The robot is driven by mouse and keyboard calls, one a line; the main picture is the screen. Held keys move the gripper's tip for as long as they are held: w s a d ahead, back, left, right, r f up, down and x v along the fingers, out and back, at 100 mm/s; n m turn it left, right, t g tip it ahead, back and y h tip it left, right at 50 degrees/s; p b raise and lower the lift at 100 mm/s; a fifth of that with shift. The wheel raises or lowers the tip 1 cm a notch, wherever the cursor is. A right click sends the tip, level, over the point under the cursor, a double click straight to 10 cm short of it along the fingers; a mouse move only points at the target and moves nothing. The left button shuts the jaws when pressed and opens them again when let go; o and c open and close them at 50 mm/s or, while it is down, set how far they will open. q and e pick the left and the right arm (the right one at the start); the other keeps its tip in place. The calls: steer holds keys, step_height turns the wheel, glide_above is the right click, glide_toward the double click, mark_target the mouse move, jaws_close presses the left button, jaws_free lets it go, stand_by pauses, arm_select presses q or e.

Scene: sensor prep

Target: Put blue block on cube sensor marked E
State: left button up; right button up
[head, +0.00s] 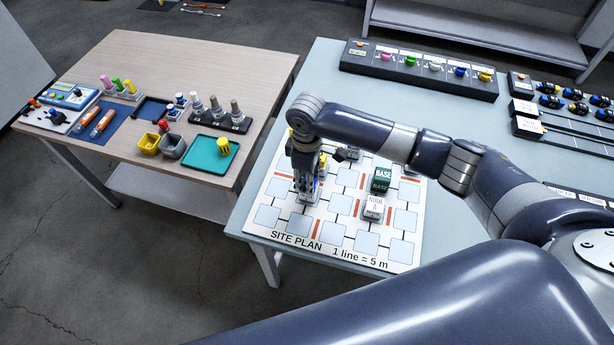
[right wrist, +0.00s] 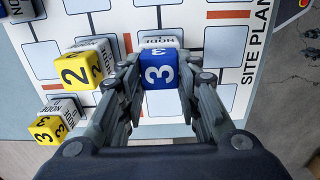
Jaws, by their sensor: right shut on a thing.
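My right gripper (head: 306,194) points down over the site plan's left part. In the right wrist view, my right gripper (right wrist: 164,88) is shut on the blue block (right wrist: 158,72), which shows a white 3. A white NODE cube (right wrist: 158,42) shows just beyond the blue block, partly covered by it; its letter is hidden, so I cannot tell if it is E. I cannot tell whether the block touches it. In the head view the gripper mostly hides block and cube. My left gripper is not in view.
A yellow block marked 2 (right wrist: 76,70) sits on a NODE cube left of the gripper in the wrist view. Another yellow block marked 3 (right wrist: 46,129) is nearer. On the site plan (head: 290,232), NODE A (head: 374,208) and green BASE (head: 382,177) stand to the right.

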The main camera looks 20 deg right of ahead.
steer(key=o, duration=0.9)
steer(key=shift+f, duration=0.1)
step_height(320, 180, up, 12)
steer(key=b, duration=0.1)
